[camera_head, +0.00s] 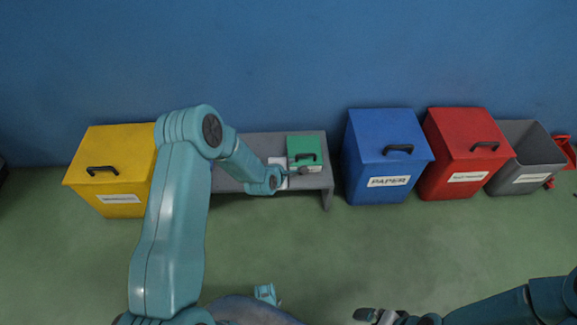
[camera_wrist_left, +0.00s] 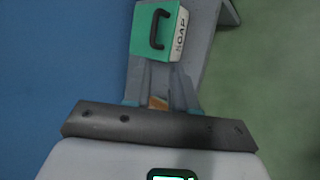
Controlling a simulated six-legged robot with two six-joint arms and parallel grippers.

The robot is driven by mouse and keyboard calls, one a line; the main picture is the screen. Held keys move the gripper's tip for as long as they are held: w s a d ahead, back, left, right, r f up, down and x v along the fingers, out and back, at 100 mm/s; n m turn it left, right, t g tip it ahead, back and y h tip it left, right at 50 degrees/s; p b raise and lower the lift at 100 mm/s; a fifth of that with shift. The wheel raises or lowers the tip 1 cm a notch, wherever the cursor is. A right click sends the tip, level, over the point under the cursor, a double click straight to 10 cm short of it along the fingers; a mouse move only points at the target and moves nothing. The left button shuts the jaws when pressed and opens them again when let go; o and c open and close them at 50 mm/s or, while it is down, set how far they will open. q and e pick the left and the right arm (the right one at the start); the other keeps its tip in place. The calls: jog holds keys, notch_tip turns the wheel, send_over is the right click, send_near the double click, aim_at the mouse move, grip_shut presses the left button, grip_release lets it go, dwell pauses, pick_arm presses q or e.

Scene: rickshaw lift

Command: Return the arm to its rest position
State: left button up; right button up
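My left arm reaches over the grey bench (camera_head: 262,146) in the head view. Its gripper (camera_head: 297,172) is at the front of a green-lidded box (camera_head: 304,146) with a black handle. In the left wrist view the box (camera_wrist_left: 160,32) reads "SOAP" on its white side. The left gripper's two grey fingers (camera_wrist_left: 162,82) stand apart with a gap between them, just short of the box. A small brown patch shows between the finger bases. My right gripper (camera_head: 374,315) is low at the bottom edge, partly cut off, and its opening is unclear.
A yellow bin (camera_head: 112,160) stands left of the bench, partly behind my left arm. A blue PAPER bin (camera_head: 385,150), a red bin (camera_head: 465,145) and an open grey bin (camera_head: 525,150) stand to the right. The green floor in front is mostly clear; a blue wall is behind.

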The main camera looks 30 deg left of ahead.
pick_arm(q)
jog(key=s+d+f+m+g+h, duration=0.2)
jog(key=s+d+m+g+h, duration=0.3)
jog(key=s+d, duration=0.8)
jog(key=s+d+m+g, duration=0.2)
jog(key=s+m, duration=0.6)
jog(key=s, duration=0.1)
jog(key=s+d+m+g, duration=0.2)
jog(key=s+m+g, duration=0.1)
jog(key=s+m, duration=0.55)
notch_tip(320, 180, up, 25)
jog(key=n+p, duration=0.1)
jog(key=p, duration=2.4)
jog(key=shift+d+y+p, duration=0.15)
jog(key=shift+y+p, duration=0.15)
jog(key=shift+s, duration=0.1)
